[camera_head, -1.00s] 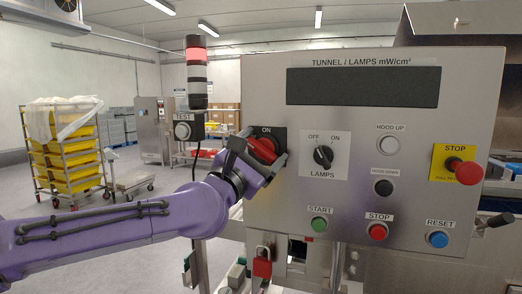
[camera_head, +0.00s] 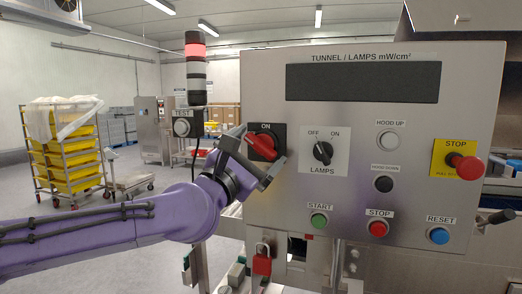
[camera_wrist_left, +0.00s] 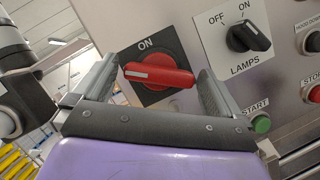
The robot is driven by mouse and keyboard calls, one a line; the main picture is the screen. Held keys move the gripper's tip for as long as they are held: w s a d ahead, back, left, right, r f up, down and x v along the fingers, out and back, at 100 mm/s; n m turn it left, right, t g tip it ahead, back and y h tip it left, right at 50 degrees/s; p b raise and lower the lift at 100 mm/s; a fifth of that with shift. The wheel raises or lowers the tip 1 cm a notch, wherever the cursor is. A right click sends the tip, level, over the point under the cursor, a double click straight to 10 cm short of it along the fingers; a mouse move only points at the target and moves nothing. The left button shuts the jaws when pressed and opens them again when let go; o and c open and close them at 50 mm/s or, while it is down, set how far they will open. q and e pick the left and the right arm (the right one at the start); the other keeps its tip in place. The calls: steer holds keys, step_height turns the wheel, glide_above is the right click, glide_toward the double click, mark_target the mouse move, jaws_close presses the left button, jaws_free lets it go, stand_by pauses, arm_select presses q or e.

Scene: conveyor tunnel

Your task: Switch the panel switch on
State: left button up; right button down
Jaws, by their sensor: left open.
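The panel switch is a red rotary handle (camera_head: 262,147) on a black plate marked ON, at the left edge of the grey control panel (camera_head: 345,200). The handle slants, its upper-left end nearest the ON mark. In the left wrist view the red handle (camera_wrist_left: 165,76) lies level in the picture, with a white stripe toward its left end. My left gripper (camera_head: 258,158) is open, just below and in front of the handle. In the wrist view its fingers stand to either side of the handle, with gaps showing. My right gripper is not in view.
A black LAMPS selector (camera_head: 323,153) sits right of the switch. START (camera_head: 319,221), STOP and RESET buttons line the panel's bottom. A TEST box (camera_head: 182,126) stands left, under a signal tower with its red lamp lit (camera_head: 195,52). A red padlock (camera_head: 262,262) hangs below.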

arm_select(q)
steer(key=b+v, duration=0.2)
steer(key=v, duration=0.6)
steer(key=shift+s+a+b, duration=0.2)
steer(key=shift+s+b, duration=0.1)
steer(key=shift+b, duration=0.1)
steer(key=shift+f, duration=0.1)
